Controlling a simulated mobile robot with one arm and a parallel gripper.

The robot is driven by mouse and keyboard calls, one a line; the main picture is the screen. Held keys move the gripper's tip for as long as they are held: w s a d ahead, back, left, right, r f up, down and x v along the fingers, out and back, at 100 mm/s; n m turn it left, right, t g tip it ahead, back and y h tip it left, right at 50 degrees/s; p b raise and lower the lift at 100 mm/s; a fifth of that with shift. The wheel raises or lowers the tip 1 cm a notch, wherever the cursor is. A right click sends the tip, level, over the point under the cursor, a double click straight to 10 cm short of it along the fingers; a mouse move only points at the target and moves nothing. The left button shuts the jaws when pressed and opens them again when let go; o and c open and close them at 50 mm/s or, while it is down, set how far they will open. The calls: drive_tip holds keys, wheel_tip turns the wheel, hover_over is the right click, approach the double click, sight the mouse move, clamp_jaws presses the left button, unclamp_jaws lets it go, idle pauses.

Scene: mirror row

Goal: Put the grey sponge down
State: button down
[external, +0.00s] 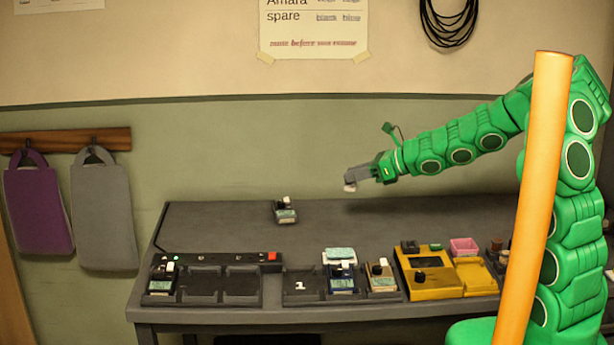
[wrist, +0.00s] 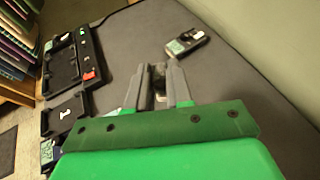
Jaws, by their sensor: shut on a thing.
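My gripper (external: 357,176) is in the air above the back half of the dark grey table (external: 400,228). It is shut on a small pale block, the grey sponge (external: 349,187), whose lower edge shows under the fingertips. The wrist view shows the gripper (wrist: 160,88) from behind, with the fingers hiding most of the sponge. The sponge is apart from the table top, with a shadow on the table below and to the right.
A small device (external: 286,212) stands alone at the back left; it also shows in the wrist view (wrist: 187,42). Along the front are a black tray (external: 230,285), a tray marked 1 (external: 299,287), several small devices and a yellow unit (external: 432,275). The table's middle is clear.

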drive_tip(key=shift+t, duration=0.3)
drive_tip(key=w+a+f, duration=0.1)
drive_tip(key=w+f, duration=0.2)
drive_tip(key=w, duration=0.1)
drive_tip(key=w+a+f, duration=0.2)
drive_tip(key=w+f, duration=0.1)
drive_tip(key=w, duration=0.1)
drive_tip(key=w+a+f, duration=0.1)
drive_tip(key=w+f, duration=0.1)
drive_tip(key=w, duration=0.2)
drive_tip(key=shift+w+a+f, duration=0.25)
drive_tip(key=shift+a+f, duration=0.15)
drive_tip(key=shift+w+a+f, duration=0.25)
drive_tip(key=shift+w+f, duration=0.1)
drive_tip(key=shift+f, duration=1.75)
drive_tip(key=shift+f, duration=0.15)
drive_tip(key=c, duration=1)
unclamp_jaws()
